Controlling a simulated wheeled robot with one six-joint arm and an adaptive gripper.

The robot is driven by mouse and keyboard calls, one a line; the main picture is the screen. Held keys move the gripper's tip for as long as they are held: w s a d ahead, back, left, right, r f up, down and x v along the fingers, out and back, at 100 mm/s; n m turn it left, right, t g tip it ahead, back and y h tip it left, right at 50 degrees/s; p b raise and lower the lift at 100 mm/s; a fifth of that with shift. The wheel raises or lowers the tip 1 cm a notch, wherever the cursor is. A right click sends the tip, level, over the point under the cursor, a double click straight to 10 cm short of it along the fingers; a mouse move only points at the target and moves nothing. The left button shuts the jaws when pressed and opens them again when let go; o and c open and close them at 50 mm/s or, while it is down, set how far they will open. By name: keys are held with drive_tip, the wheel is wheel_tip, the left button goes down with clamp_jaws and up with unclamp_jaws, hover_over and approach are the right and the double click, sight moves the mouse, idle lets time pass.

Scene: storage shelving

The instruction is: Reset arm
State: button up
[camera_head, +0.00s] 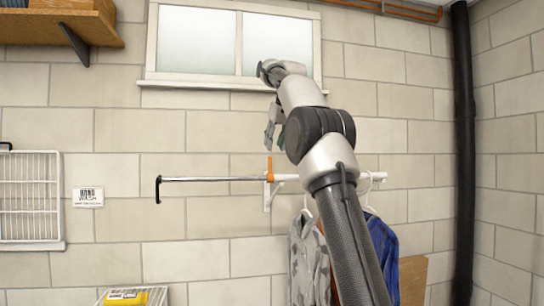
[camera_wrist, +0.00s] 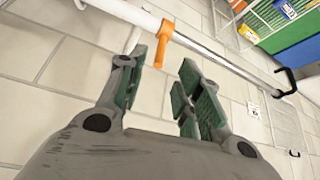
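My gripper (camera_wrist: 164,68) shows in the wrist view with its two green-padded fingers apart and nothing held between them. In the head view my gripper (camera_head: 275,125) is partly hidden by my arm, in front of the block wall below the window. An orange clip (camera_wrist: 165,38) on the wall rail appears just beyond the fingertips in the wrist view. The orange clip (camera_head: 269,168) sits below my gripper in the head view. I cannot tell how far it is from the fingers.
A metal rod (camera_head: 210,179) with a black hooked end sticks out left. A grey patterned garment (camera_head: 305,262) and a blue garment (camera_head: 385,250) hang near my arm. A wooden shelf (camera_head: 60,12), a white rack (camera_head: 30,195), a window (camera_head: 195,38) and a black pipe (camera_head: 464,150) surround it.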

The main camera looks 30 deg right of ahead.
drive_tip(key=shift+v, duration=1.35)
